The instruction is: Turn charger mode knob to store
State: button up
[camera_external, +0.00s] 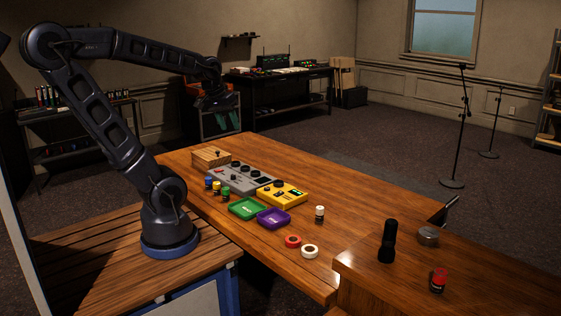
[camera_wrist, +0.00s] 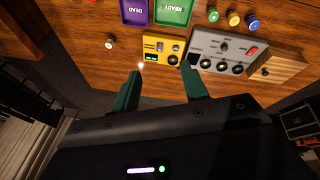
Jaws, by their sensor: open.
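A yellow device (camera_external: 283,196), likely the charger, sits on the wooden desk beside a grey mixing panel. In the wrist view the yellow device (camera_wrist: 163,48) shows a small green-lit display (camera_wrist: 151,57), a black knob (camera_wrist: 172,60) and a small pale control. I cannot read which setting the knob points to. My gripper (camera_external: 214,103) is raised high above the far-left part of the desk, well clear of the device. In the wrist view my gripper (camera_wrist: 162,70) has its two green fingers spread apart, with nothing between them.
The grey panel (camera_external: 232,174) and a wooden box (camera_external: 211,157) stand left of the yellow device. A green READY tray (camera_external: 245,208), a purple DEAD tray (camera_external: 273,217), several small batteries and tape rolls lie in front. A black flashlight (camera_external: 388,242) stands at right.

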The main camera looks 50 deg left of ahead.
jog(key=w+a+f+n+g, duration=0.1)
jog(key=w+a+f+n, duration=0.3)
jog(key=w+n, duration=0.2)
jog(key=n+g+y, duration=0.1)
jog(key=n+g, duration=0.2)
jog(key=n, duration=1.4)
send_over(233, 177)
notch_tip(233, 177, down, 18)
jog(key=f, duration=0.6)
jog(key=a+f, duration=0.1)
jog(key=f, duration=0.3)
jog(key=shift+w, duration=0.4)
grip_shut()
